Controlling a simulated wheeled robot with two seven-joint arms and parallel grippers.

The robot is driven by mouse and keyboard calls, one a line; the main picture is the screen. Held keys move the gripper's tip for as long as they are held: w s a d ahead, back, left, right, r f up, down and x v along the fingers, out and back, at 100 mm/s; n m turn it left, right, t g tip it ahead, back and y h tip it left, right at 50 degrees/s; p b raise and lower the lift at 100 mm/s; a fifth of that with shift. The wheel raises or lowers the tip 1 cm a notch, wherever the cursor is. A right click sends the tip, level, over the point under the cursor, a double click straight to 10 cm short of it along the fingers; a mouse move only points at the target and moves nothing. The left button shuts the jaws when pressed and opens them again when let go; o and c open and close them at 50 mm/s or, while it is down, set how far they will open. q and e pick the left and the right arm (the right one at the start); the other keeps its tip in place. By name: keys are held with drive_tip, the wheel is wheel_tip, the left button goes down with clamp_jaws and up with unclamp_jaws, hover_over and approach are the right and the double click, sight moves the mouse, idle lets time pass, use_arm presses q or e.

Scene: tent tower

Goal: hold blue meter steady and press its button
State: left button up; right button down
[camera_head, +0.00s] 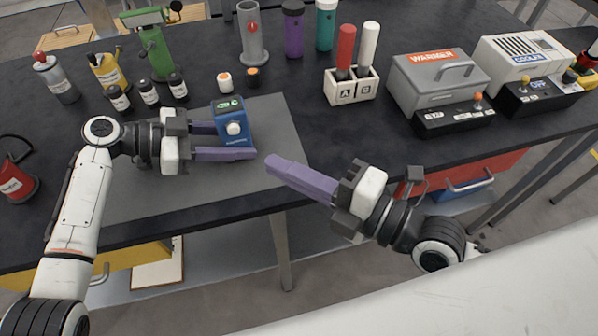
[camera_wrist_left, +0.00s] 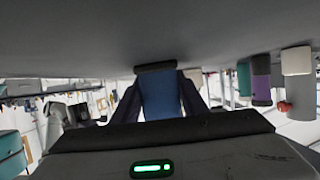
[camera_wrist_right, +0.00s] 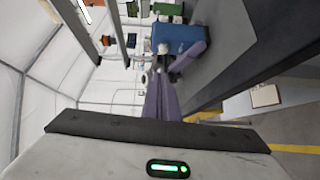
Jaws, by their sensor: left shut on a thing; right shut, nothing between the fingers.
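The blue meter (camera_head: 234,124) stands upright on the grey mat, with a green display on top and a white round button (camera_head: 234,128) on its front. My left gripper (camera_head: 238,140) is shut on the meter, its purple fingers on either side of the body. The meter also shows between the fingers in the left wrist view (camera_wrist_left: 160,95). My right gripper (camera_head: 275,165) is shut and empty, its fingertips to the lower right of the meter and apart from it. In the right wrist view the meter (camera_wrist_right: 176,38) is ahead of the purple fingers (camera_wrist_right: 160,85), with its button (camera_wrist_right: 163,48) facing left.
The grey mat (camera_head: 285,130) lies under the meter. Small dark bottles (camera_head: 149,92) and two small capped jars stand behind and left. A white A/B holder (camera_head: 350,88) with red and white sticks, the warmer (camera_head: 432,75) and the cooler (camera_head: 520,60) stand right. The table's front edge is close.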

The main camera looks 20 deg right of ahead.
drive_tip(key=shift+v, duration=1.35)
use_arm(q)
drive_tip(key=o, duration=1.3)
drive_tip(key=shift+r, duration=0.1)
drive_tip(key=shift+a, duration=0.15)
